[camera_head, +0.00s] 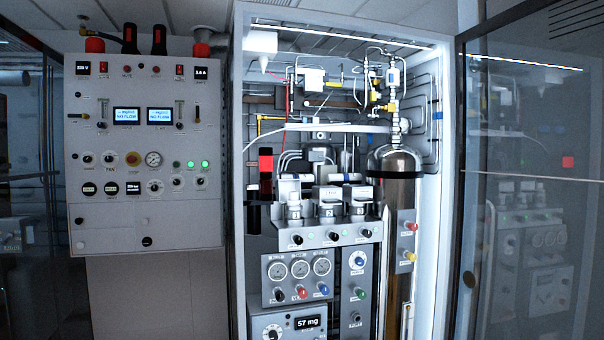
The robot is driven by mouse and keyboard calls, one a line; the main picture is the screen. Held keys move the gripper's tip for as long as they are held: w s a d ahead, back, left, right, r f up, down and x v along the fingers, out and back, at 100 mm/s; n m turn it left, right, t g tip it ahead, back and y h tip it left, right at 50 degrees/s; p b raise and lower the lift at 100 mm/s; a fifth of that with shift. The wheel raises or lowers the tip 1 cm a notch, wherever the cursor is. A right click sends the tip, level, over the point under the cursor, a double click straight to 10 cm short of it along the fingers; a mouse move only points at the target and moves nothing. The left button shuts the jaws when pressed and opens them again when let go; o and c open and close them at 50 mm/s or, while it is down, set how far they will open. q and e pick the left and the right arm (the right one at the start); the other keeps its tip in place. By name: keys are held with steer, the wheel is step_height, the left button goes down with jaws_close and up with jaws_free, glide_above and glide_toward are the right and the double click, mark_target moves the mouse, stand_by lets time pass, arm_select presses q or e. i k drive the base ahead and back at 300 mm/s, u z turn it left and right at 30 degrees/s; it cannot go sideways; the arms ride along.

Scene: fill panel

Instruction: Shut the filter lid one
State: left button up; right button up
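Inside the open cabinet, three grey-white filter-like units stand in a row on a grey block. They are the left unit (294,208), the middle unit (327,208) and the right unit (359,207). Light grey top parts sit above them. I cannot tell which one is filter lid one, nor how far any lid is open. The middle unit carries a dark mark that is too small to read surely. Neither of my grippers is in view.
The cabinet's glass door (530,190) stands open at the right. A brown cylinder (399,200) stands right of the units. Gauges and coloured knobs fill the lower panel (300,278). A white control panel (145,225) is at the left. Tubing crowds the space above.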

mark_target(282, 186)
steer(key=z, duration=1.1)
steer(key=i, duration=2.05)
steer(key=u, duration=0.05)
